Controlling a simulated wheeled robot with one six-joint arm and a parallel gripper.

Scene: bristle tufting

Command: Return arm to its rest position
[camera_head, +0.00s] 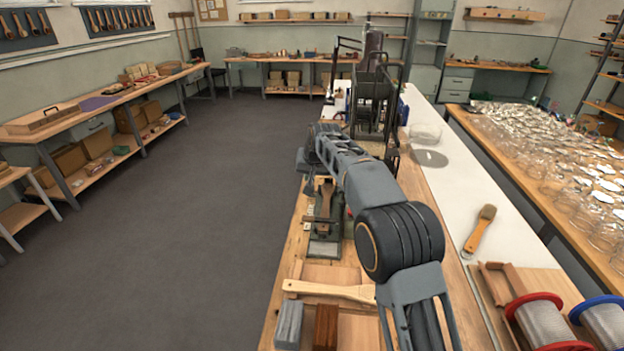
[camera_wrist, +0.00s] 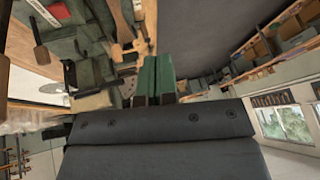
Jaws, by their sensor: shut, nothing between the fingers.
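My arm reaches from the lower right of the head view forward over the workbench (camera_head: 290,262). My gripper shows in the wrist view (camera_wrist: 156,76) as two green-faced fingers side by side, shut with nothing between them. In the head view the arm's far end is above the bench's left edge, and the fingers are hard to make out there. Below it a wooden brush body (camera_head: 325,200) sits in a dark green fixture (camera_head: 322,247). The gripper appears apart from both.
A dark machine frame (camera_head: 375,100) stands beyond the arm. A wooden-handled brush (camera_head: 480,230) lies on the white surface at right, near red and blue wire spools (camera_head: 545,320). A wooden paddle (camera_head: 325,290) and two blocks lie in front. The floor at left is clear.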

